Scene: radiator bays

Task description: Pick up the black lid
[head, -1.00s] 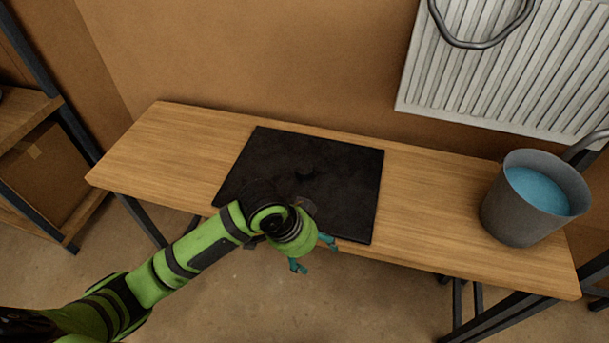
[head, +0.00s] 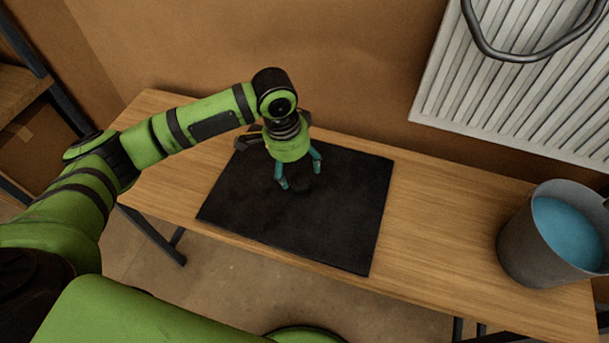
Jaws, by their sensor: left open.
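The black lid (head: 340,215) is a flat, dark, roughly square panel lying on the wooden bench. Its small dark knob (head: 301,185) is near the middle, partly hard to make out against the lid. My left gripper (head: 299,184) points down over the lid, with its teal fingers spread apart around the knob's place. The fingers look open and hold nothing; I cannot tell whether they touch the knob. My left arm hides part of the lid's back left edge. My right gripper is not in view.
The wooden bench (head: 440,230) has bare room to the right of the lid. A grey bucket (head: 520,240) with blue liquid stands at its right end. A white radiator (head: 530,100) with a grey hose (head: 535,52) is on the wall behind. A shelf (head: 22,95) stands at left.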

